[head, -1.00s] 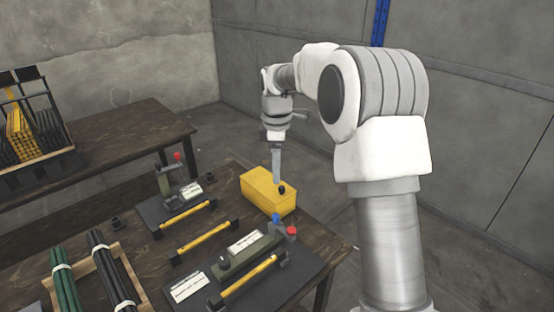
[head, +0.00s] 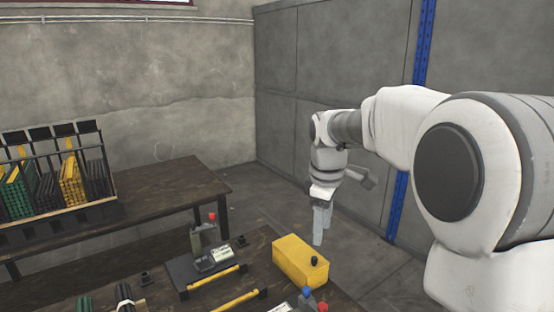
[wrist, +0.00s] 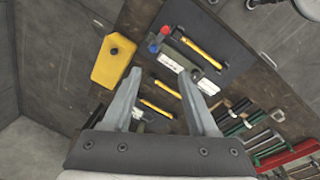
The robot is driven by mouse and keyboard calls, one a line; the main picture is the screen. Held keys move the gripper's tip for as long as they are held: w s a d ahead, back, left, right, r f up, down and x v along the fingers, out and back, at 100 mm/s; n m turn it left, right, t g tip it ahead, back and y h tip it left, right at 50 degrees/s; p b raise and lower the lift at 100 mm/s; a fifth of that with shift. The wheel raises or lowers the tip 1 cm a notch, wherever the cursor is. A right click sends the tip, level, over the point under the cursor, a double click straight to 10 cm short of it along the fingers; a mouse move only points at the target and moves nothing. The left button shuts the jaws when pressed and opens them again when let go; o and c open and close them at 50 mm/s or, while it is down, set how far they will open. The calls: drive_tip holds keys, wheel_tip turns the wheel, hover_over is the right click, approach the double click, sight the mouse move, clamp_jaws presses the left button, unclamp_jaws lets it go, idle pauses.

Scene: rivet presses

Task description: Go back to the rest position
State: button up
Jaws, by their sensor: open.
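My gripper (head: 320,224) hangs in the air at the end of my arm, beyond the yellow box in the head view. In the wrist view my gripper (wrist: 158,92) has its two grey fingers spread apart, with nothing between the tips. The yellow box (head: 298,262) with a black knob sits at the table's edge. It also shows in the wrist view (wrist: 112,64), up and left of the fingers.
A dark wood table (head: 160,297) carries a press (head: 204,240) with a red knob and yellow-handled bars (head: 215,277). A back table (head: 165,195) bears a rack (head: 75,215) of coloured rods. The floor right of the tables is clear.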

drive_tip(key=s+d+r+m+t, duration=0.1)
drive_tip(key=s+r+m, duration=0.2)
drive_tip(key=s, duration=0.4)
drive_tip(key=s+d+r+m+t, duration=0.1)
drive_tip(key=s+r+m, duration=0.25)
drive_tip(key=s, duration=0.35)
drive_tip(key=s+f+m+t, duration=0.1)
drive_tip(key=s+f+m, duration=0.1)
drive_tip(key=s, duration=0.4)
drive_tip(key=s+d+f+m+t+p, duration=0.1)
drive_tip(key=s+m, duration=0.3)
drive_tip(key=s, duration=0.2)
drive_tip(key=shift+d+f, duration=0.15)
drive_tip(key=shift+f, duration=0.2)
idle(0.4)
